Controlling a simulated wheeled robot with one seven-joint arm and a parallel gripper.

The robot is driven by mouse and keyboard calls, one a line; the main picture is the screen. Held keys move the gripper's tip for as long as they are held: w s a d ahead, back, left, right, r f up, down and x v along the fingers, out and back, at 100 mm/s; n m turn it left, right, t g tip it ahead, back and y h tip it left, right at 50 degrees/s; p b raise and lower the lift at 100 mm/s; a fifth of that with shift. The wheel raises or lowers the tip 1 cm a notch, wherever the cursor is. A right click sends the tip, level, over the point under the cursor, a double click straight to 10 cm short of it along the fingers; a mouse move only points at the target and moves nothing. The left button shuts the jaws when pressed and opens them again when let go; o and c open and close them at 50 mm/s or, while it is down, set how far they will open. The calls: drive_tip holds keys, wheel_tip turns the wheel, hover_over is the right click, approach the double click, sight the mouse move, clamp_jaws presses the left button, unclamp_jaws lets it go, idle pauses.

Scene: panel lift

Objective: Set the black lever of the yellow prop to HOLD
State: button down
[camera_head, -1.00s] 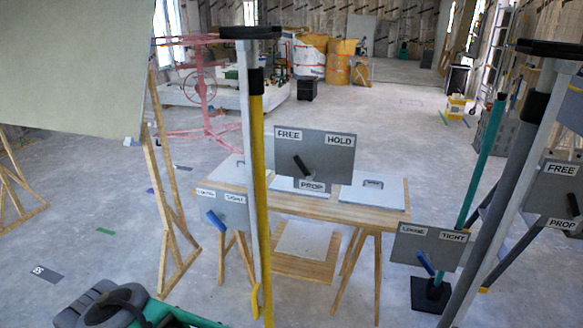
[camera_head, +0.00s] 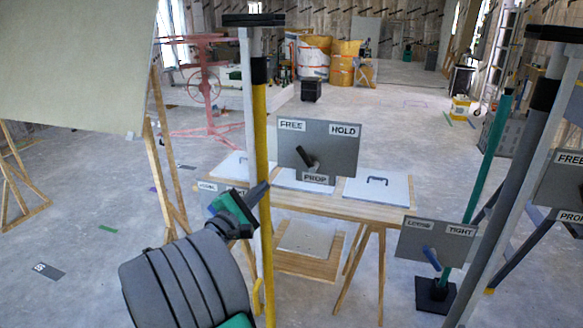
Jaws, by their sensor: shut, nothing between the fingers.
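The yellow prop (camera_head: 263,190) stands upright left of the picture's middle. Its grey plate (camera_head: 335,145) is marked FREE at upper left, HOLD at upper right and PROP below. The black lever (camera_head: 312,161) on that plate runs from its pivot up and left, toward FREE. My gripper (camera_head: 262,190) is shut and empty, with its tips at the yellow prop, below and left of the plate. I cannot tell whether the tips touch the prop. My arm hides most of the lower plate marked LOOSE (camera_head: 207,187), and its blue lever is largely covered.
A wooden table (camera_head: 385,199) with grey panels stands behind the prop. At right stand a dark prop (camera_head: 520,180) and a teal post (camera_head: 489,155); a LOOSE/TIGHT plate (camera_head: 437,242) with a blue lever is there. A large pale panel (camera_head: 70,60) hangs at upper left.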

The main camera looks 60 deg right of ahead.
drive_tip(key=shift+s+r, duration=0.1)
drive_tip(key=shift+r, duration=0.2)
drive_tip(key=p, duration=0.3)
approach(292, 161)
drive_tip(key=d, duration=0.1)
drive_tip(key=d+r, duration=0.1)
drive_tip(key=d, duration=0.1)
drive_tip(key=d+r, duration=0.1)
drive_tip(key=shift+d+r, duration=0.1)
drive_tip(key=shift+d, duration=0.2)
drive_tip(key=s+r, duration=0.1)
drive_tip(key=s, duration=0.1)
drive_tip(key=shift+s+r, duration=0.4)
